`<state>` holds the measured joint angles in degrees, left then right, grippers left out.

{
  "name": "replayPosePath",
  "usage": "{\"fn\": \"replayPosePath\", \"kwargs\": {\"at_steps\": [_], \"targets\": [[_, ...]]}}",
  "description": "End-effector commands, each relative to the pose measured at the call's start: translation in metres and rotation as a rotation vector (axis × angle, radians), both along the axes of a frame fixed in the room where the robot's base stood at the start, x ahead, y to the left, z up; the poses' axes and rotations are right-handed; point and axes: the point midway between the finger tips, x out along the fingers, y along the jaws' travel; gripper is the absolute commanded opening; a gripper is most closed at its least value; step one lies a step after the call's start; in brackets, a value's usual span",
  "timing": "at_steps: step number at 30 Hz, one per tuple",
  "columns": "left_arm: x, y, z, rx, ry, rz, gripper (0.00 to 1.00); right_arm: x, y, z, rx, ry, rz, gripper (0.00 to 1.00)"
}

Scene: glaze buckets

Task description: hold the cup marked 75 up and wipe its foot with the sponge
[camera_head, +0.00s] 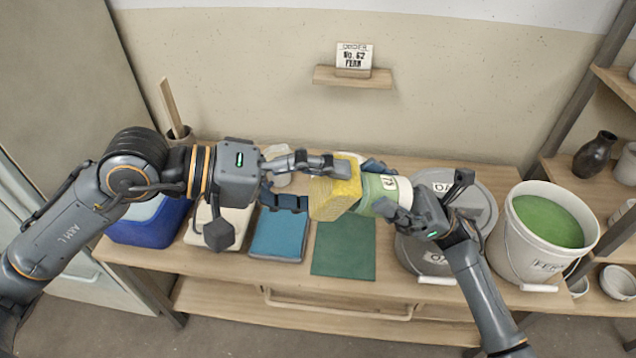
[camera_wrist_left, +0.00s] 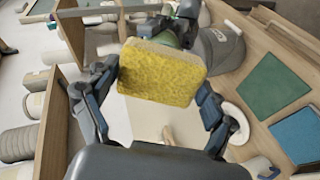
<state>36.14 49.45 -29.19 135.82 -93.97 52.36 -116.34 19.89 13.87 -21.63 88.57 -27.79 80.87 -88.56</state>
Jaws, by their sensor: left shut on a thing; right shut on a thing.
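My left gripper (camera_head: 322,186) is shut on a yellow sponge (camera_head: 334,196), which also shows in the left wrist view (camera_wrist_left: 162,75). My right gripper (camera_head: 384,190) is shut on a cup (camera_head: 374,190) with a pale green and white body, held tipped on its side above the table. The cup carries a small label whose number I cannot read surely. The sponge is up against the cup's left end in the head view and hides that end. Whether they touch is hard to tell. In the left wrist view, a bit of green shows behind the sponge.
A green mat (camera_head: 343,250) and a blue mat (camera_head: 279,235) lie on the table below. A lidded grey bucket (camera_head: 478,210) and an open bucket of green glaze marked FERN (camera_head: 505,240) stand right. A blue bin (camera_head: 150,228) stands left. A shelf card (camera_head: 354,57) reads "No. 62 FERN".

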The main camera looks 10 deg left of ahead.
Motion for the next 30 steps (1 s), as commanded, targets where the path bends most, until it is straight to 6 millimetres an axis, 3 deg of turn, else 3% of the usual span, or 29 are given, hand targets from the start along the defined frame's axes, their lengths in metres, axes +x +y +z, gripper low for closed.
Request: {"fn": "replayPosePath", "kwargs": {"at_steps": [30], "targets": [[0.0022, -0.0067, -0.0025, -0.001, 0.000, 0.000, 0.62, 0.0000, -0.0001, 0.0005, 0.001, -0.001, 0.000, 0.17]]}}
